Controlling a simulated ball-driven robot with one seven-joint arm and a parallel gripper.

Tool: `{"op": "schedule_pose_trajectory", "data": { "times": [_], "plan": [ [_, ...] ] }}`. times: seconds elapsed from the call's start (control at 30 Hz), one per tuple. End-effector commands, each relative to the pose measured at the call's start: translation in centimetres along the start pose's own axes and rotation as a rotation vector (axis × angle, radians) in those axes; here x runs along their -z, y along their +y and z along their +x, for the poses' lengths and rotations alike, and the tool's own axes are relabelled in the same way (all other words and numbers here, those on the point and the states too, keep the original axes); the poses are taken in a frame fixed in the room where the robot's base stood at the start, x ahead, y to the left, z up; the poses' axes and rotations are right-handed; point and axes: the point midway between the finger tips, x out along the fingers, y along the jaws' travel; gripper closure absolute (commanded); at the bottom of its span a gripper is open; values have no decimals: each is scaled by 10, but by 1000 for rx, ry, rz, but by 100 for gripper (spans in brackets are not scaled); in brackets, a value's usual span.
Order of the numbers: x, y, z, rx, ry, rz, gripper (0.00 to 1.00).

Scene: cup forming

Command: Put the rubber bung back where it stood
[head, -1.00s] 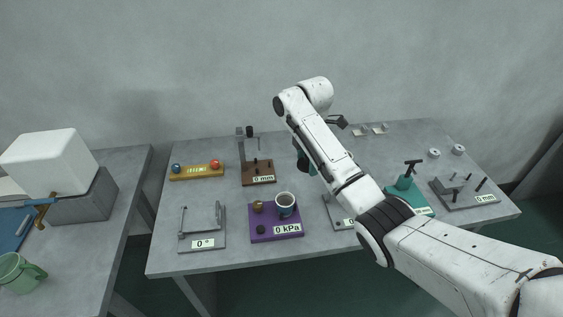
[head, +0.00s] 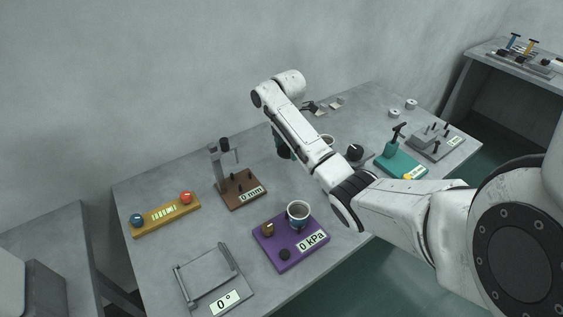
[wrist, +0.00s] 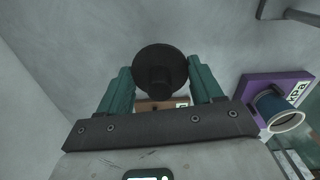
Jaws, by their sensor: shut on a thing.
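A dark round rubber bung (wrist: 160,66) is held between the two teal fingers of my gripper (wrist: 162,82) in the wrist view. In the head view my gripper (head: 281,146) hangs above the table, mostly hidden behind my own arm. A purple base (head: 314,232) marked 0 kPa stands in front of it. On that base are a white and blue cup (head: 298,216), a brass knob (head: 268,229) and a black knob (head: 285,255). The purple base (wrist: 262,84) also shows at the right of the wrist view, apart from the bung.
A brown stand (head: 240,198) with a grey post is left of my gripper. A yellow base (head: 166,216) with blue and red balls and a grey angle gauge (head: 213,284) lie further left. A teal press (head: 400,163) and a grey peg block (head: 437,143) stand right.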

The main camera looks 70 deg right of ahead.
Motion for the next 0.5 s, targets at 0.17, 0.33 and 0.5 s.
{"op": "schedule_pose_trajectory", "data": {
  "times": [0.17,0.33,0.5],
  "plan": [
    [0,0,21,0,-1,-1,70],
    [1,0,40,2,0,-1,70],
    [0,0,58,-1,-1,-1,70]
  ]
}}
